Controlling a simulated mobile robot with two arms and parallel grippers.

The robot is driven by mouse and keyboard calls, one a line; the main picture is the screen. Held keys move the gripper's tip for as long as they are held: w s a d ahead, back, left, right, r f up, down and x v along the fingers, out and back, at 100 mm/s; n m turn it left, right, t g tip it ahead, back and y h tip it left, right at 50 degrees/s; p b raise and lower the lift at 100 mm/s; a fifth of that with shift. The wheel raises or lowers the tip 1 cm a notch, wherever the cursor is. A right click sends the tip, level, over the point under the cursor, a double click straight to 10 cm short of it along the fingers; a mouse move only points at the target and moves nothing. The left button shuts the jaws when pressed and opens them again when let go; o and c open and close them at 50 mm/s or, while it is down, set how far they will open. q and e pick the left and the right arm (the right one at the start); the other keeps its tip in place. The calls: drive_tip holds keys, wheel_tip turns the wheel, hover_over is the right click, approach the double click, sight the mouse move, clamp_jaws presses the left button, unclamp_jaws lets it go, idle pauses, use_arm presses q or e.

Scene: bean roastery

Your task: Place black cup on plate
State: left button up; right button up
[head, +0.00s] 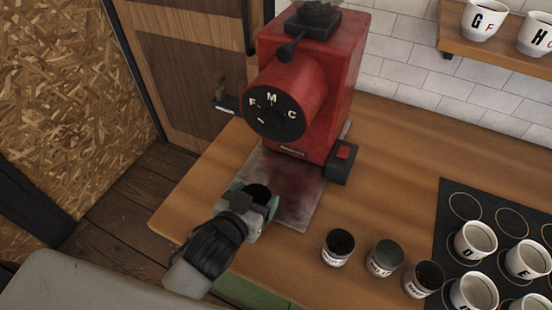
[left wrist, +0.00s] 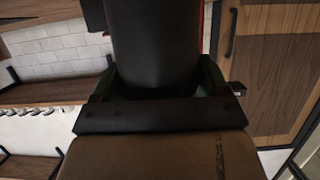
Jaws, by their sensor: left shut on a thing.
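My left gripper (head: 257,203) is shut on the black cup (head: 258,191), whose dark round opening shows between the fingers in the head view. In the left wrist view the black cup (left wrist: 154,45) fills the space between the two greenish fingers. A flat grey, reddish-stained plate (head: 298,203) lies on the counter in front of the red grinder. The cup is at the left front part of this plate in the picture; I cannot tell whether it touches it. My right gripper is not in view.
The red grinder (head: 327,95) with a lettered dial stands behind the plate. Several small labelled cups, such as one (head: 338,247), stand at the front right. White lettered cups stand on a black mat (head: 450,195). The wooden counter (head: 385,150) is clear right of the grinder.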

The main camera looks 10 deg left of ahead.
use_arm(q)
drive_tip(key=w+d+p, duration=0.1)
drive_tip(key=w, duration=0.8)
drive_tip(key=w+d+f+p, duration=0.1)
drive_tip(key=w, duration=0.3)
drive_tip(key=shift+w+d+p, duration=0.3)
drive_tip(key=shift+p, duration=0.05)
drive_tip(key=shift+f, duration=0.25)
drive_tip(key=shift+s, duration=0.1)
